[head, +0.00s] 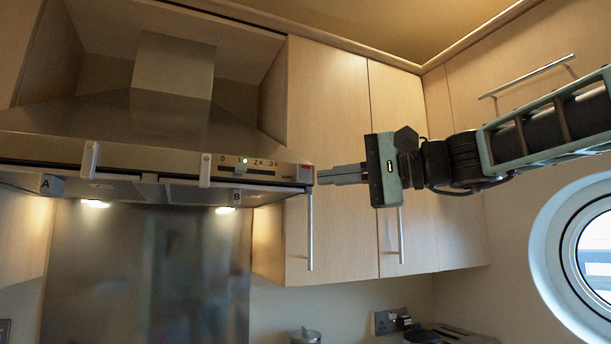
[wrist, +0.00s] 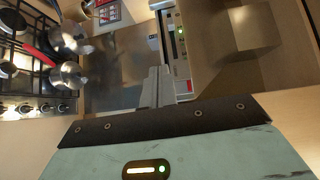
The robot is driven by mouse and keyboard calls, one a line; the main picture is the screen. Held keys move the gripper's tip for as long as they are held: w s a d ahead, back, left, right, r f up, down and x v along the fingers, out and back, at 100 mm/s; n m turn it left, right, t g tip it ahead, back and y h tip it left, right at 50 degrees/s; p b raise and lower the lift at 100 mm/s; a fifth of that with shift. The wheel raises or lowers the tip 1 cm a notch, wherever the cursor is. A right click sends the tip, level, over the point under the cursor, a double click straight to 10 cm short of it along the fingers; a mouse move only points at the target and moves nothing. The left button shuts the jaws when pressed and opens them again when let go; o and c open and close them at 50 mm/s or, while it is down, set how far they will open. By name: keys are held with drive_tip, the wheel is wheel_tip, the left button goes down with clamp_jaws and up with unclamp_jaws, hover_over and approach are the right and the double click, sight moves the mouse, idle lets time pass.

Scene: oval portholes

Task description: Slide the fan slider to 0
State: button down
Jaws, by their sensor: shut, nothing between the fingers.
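The extractor hood (head: 160,150) has a control strip (head: 262,164) at the right end of its front edge, marked 0, 1, 2 and 3. A small pale slider knob with a green light (head: 242,163) shows near the 1 mark. The strip and green light (wrist: 180,57) also show in the wrist view, right of my fingers. My gripper (head: 320,177) is shut and empty, pointing left just off the right end of the strip. In the wrist view my fingertips (wrist: 155,80) lie beside the strip; contact cannot be told.
Two pale upright handles (head: 89,160) (head: 205,169) stand out from the hood front. Tags A (head: 45,185) and B (head: 237,196) hang below it. Tall cupboards (head: 335,150) with bar handles are behind my gripper. A hob with pans (wrist: 60,75) lies below.

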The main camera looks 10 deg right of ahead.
drive_tip(key=d+r, duration=0.1)
drive_tip(key=r, duration=0.1)
drive_tip(key=p, duration=0.5)
approach(266, 168)
drive_tip(key=shift+t, duration=0.3)
drive_tip(key=x, duration=0.3)
drive_tip(key=f+x, duration=0.1)
drive_tip(key=x, duration=0.1)
drive_tip(key=shift+s+a, duration=0.15)
drive_tip(key=shift+s, duration=0.15)
drive_tip(key=a+p, duration=0.1)
drive_tip(key=a, duration=0.2)
drive_tip(key=shift+s+a+p, duration=0.15)
drive_tip(key=shift+s+p, duration=0.2)
drive_tip(key=shift+a+f, duration=0.2)
drive_tip(key=shift+a, duration=0.3)
drive_tip(key=shift+s, duration=0.1)
